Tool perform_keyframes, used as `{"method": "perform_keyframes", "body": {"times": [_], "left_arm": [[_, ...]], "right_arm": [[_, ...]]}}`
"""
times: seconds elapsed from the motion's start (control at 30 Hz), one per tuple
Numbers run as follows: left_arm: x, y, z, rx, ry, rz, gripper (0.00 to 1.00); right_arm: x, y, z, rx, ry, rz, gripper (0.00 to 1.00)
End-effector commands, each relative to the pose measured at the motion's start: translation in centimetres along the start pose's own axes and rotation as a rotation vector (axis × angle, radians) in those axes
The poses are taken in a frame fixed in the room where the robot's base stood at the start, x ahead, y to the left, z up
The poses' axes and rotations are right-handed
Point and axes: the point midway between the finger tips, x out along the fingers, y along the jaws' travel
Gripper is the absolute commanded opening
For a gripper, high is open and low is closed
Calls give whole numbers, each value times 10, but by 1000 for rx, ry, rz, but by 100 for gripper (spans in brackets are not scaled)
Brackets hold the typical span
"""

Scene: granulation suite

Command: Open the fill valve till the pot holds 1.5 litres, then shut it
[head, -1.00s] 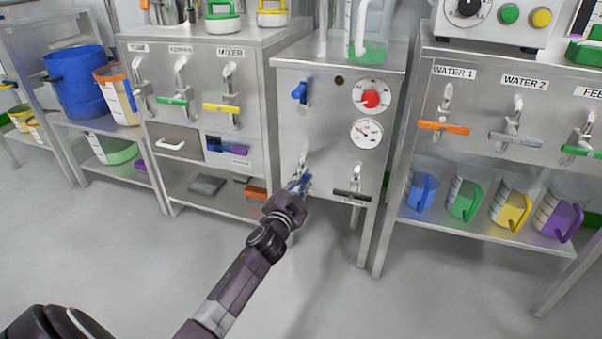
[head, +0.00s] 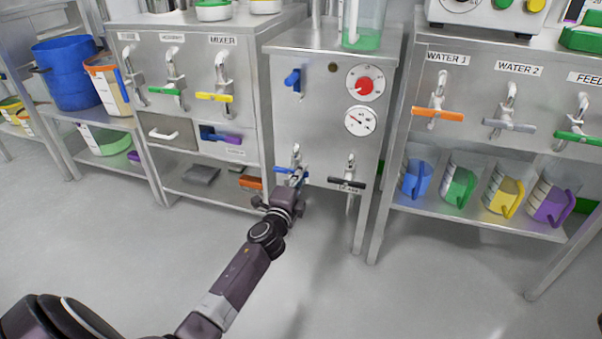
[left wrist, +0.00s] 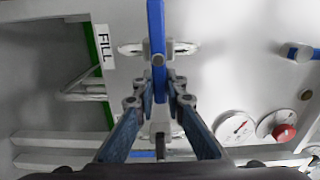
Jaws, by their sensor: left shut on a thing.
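The fill valve's blue handle (head: 279,169) is low on the front of the steel cabinet (head: 313,110) and lies crosswise. My left gripper (head: 296,181) is shut on this handle. In the left wrist view the blue handle (left wrist: 156,40) runs between the two fingers (left wrist: 160,88), beside the FILL label (left wrist: 105,44). A clear vessel with a green base (head: 362,30) stands on the cabinet and is cut by the top edge. I cannot read a level in it. My right gripper is out of view.
A black-handled valve (head: 347,183) sits just right of the fill valve. Above are a blue lever (head: 292,79), a red-knob dial (head: 365,84) and a white gauge (head: 360,121). Water taps (head: 437,113) and several jugs (head: 460,187) are at right. The floor in front is clear.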

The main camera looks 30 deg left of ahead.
Motion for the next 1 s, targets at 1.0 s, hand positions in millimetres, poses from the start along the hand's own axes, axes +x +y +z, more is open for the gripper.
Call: {"method": "perform_keyframes", "body": {"times": [1.0], "left_arm": [[0, 2, 0, 49, 1, 1, 29]], "right_arm": [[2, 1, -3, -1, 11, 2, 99]]}}
